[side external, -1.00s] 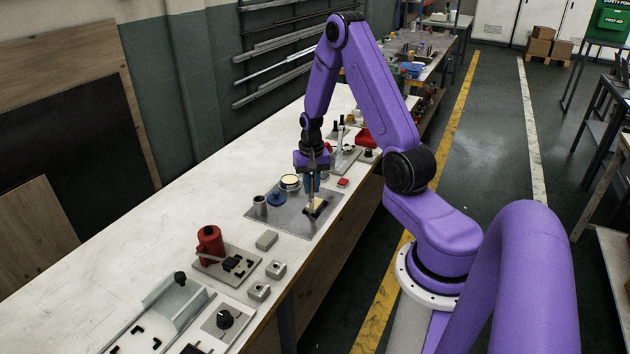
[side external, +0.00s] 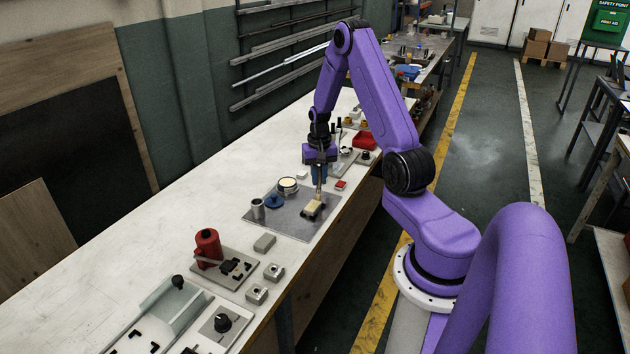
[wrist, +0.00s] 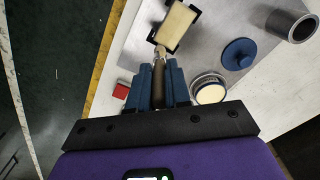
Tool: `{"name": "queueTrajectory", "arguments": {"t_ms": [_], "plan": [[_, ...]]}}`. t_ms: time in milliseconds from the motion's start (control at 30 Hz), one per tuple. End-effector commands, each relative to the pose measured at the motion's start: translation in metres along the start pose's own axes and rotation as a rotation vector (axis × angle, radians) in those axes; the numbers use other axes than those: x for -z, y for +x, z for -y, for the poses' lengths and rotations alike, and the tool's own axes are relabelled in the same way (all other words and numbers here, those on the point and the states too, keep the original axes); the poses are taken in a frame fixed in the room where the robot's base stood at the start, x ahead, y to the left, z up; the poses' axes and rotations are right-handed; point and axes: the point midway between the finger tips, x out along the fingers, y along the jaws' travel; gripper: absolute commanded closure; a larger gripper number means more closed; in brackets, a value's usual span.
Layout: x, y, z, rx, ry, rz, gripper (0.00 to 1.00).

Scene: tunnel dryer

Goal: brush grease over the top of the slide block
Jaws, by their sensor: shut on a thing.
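The slide block (side external: 313,208) is a cream-topped block between black clamps on the grey metal sheet. In the wrist view the block (wrist: 177,27) lies at the top, just beyond the fingers. My gripper (side external: 319,172) is shut on the brush (side external: 319,187), which points down at the block. In the wrist view my gripper (wrist: 158,80) has blue fingers around the brown brush handle (wrist: 158,86). The pale brush end is at the block's near end; I cannot tell whether it touches. An open tin of pale grease (side external: 288,184) stands beside, also in the wrist view (wrist: 209,90).
A blue lid (side external: 274,201) and a grey cylinder (side external: 258,208) stand on the metal sheet (side external: 290,226), left of the block. A small red block (side external: 341,185) lies near the sheet's far right. A red container (side external: 207,248) on a fixture and metal blocks stand nearer.

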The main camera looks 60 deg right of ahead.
Motion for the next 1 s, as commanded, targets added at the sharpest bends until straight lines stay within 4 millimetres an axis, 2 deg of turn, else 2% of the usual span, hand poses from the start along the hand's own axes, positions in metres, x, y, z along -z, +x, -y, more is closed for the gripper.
{"name": "queueTrajectory", "arguments": {"t_ms": [67,200,800,1000], "plan": [[0.005,0.000,-0.005,0.000,0.002,-0.001,1.00],[0.005,-0.023,-0.003,0.001,0.000,-0.004,1.00],[0.004,-0.075,-0.003,0.000,0.000,-0.003,1.00],[0.004,-0.080,-0.003,0.000,0.000,0.000,1.00]]}}
